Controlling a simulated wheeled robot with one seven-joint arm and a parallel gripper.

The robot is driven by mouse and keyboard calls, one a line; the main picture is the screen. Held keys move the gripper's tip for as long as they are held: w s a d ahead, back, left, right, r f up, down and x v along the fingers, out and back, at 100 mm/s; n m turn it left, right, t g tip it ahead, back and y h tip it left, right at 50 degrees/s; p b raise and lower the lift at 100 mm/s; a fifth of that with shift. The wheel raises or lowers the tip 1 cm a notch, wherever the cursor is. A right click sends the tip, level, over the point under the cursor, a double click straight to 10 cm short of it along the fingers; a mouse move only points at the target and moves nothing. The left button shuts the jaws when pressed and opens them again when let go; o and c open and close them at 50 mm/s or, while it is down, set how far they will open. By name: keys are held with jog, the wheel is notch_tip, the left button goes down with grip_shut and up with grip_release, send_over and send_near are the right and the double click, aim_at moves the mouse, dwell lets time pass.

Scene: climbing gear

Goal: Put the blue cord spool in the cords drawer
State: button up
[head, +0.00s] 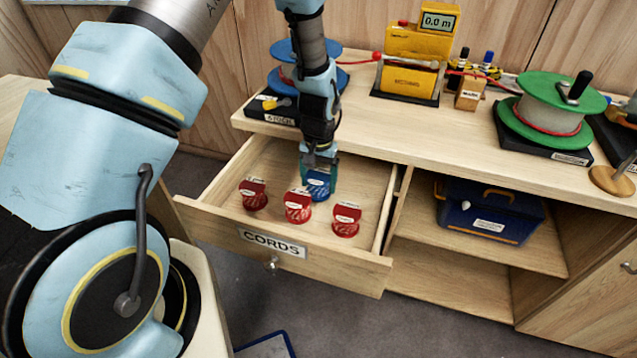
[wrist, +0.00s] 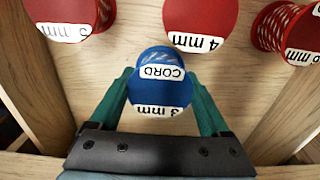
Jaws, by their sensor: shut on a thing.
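The blue cord spool (head: 317,184) is between the fingers of my gripper (head: 319,165), inside the open cords drawer (head: 185,211). In the wrist view the blue spool (wrist: 160,82), labelled "CORD" and "3 mm", sits between the green fingertips of my gripper (wrist: 158,100), which are shut on it. The drawer's wooden floor shows around it. I cannot tell whether the spool touches the floor. Three red spools stand in front of it: a left one (head: 253,194), a middle one (head: 298,206) and a right one (head: 346,219).
The counter (head: 400,128) behind the drawer holds a yellow meter (head: 415,50) and a large green reel (head: 550,105). A blue case (head: 487,212) sits on the shelf to the right. The drawer's side walls and back edge lie close around my gripper.

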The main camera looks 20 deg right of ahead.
jog(key=shift+f, duration=0.9)
jog(key=shift+f, duration=0.1)
jog(key=o, duration=1.3)
notch_tip(320, 180, up, 12)
jog(key=b, duration=0.2)
jog(key=w+a+r+n, duration=0.2)
jog(key=a+r, duration=0.2)
jog(key=a, duration=0.5)
jog(key=w+a+r+n, duration=0.15)
jog(key=a+r, duration=0.25)
jog(key=a, duration=0.4)
jog(key=s+a+r+n, duration=0.1)
jog(key=s+a, duration=0.1)
jog(key=a, duration=0.2)
jog(key=s+a+r+n+t, duration=0.1)
jog(key=s+a, duration=0.1)
jog(key=a, duration=0.3)
jog(key=s+a+r+n, duration=0.1)
jog(key=a+n, duration=0.1)
jog(key=a, duration=0.3)
jog(key=shift+s+a+r+t, duration=0.15)
jog(key=shift+s+r+t, duration=0.15)
jog(key=shift+s, duration=0.1)
